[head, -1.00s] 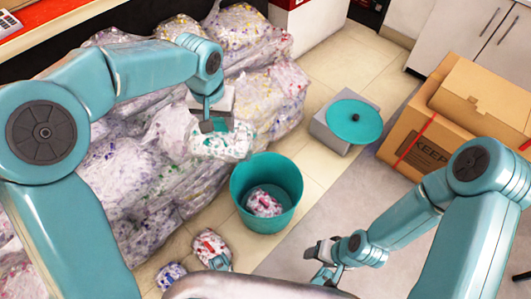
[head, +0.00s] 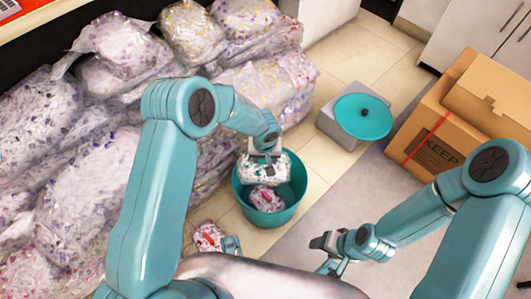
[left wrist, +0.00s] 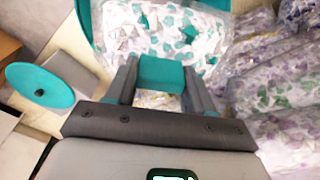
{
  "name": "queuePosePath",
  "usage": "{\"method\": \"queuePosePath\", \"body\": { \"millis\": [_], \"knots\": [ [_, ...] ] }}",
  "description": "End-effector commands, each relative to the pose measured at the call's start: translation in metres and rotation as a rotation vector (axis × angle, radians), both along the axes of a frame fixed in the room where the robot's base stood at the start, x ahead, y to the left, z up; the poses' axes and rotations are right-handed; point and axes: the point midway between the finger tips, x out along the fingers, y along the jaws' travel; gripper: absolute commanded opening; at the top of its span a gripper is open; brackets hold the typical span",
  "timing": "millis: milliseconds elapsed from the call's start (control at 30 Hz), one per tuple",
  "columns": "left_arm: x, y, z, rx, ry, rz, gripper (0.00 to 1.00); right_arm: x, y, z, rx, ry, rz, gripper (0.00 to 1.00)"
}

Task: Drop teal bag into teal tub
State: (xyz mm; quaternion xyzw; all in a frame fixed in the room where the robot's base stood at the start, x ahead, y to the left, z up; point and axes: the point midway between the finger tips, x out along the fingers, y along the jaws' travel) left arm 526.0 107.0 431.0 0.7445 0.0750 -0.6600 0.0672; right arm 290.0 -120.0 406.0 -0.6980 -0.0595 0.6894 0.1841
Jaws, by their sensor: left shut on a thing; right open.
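The teal bag (head: 256,172), a clear bag of white and teal shreds, hangs from my left gripper (head: 264,154) over the teal tub (head: 299,186). The bag appears within the tub's rim outline; its exact height is hard to tell. In the left wrist view, the gripper (left wrist: 160,78) is shut on a teal piece at the top of the bag (left wrist: 150,32), and the tub's rim (left wrist: 84,16) shows beside it. A bag with pink-red shreds (head: 266,199) lies inside the tub. My right gripper (head: 328,252) is open and empty, right of the tub.
Large bags of shreds (head: 90,140) are heaped at left. A red-flecked bag (head: 208,238) lies on the floor in front of the tub. A teal round lid (head: 363,118) rests on a grey box (head: 335,130). A carton marked KEEP (head: 430,150) stands at right.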

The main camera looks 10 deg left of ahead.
Motion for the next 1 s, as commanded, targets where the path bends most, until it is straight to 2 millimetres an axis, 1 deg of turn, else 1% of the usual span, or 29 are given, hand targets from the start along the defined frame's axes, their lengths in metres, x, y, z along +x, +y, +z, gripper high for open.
{"method": "queuePosePath", "body": {
  "millis": [33, 200, 467, 500, 567, 600, 867, 967, 1000],
  "knots": [
    [0.000, 0.000, -0.010, 0.000, 0.000, -0.001, 0.00, 0.000, 0.000, -0.006, 0.000, 0.000, 0.000, 0.58],
    [0.002, 0.000, -0.025, -0.001, -0.001, -0.001, 0.00, 0.000, 0.000, -0.011, 0.000, 0.000, 0.000, 0.58],
    [0.004, -0.001, -0.026, 0.000, -0.002, -0.002, 0.00, 0.000, 0.000, -0.010, 0.000, 0.000, 0.000, 0.58],
    [0.004, -0.001, -0.026, -0.001, -0.001, -0.002, 0.59, 0.000, 0.000, -0.010, 0.000, 0.000, 0.000, 0.58],
    [0.004, -0.001, -0.026, -0.001, -0.001, -0.002, 0.79, 0.000, 0.000, -0.010, 0.000, 0.000, 0.000, 0.58],
    [0.004, -0.001, -0.026, -0.001, -0.001, -0.002, 0.83, 0.000, 0.000, -0.010, 0.000, 0.000, 0.000, 0.58],
    [0.003, -0.001, -0.026, 0.000, 0.000, -0.002, 0.83, 0.000, 0.000, -0.010, 0.000, 0.000, 0.000, 0.58],
    [0.003, -0.001, -0.018, 0.000, -0.001, -0.002, 0.83, 0.000, 0.000, -0.007, 0.000, 0.000, 0.000, 0.58],
    [0.002, -0.001, -0.012, 0.001, -0.002, -0.003, 0.83, 0.000, 0.000, -0.005, 0.000, 0.000, 0.000, 0.58]
  ]
}}
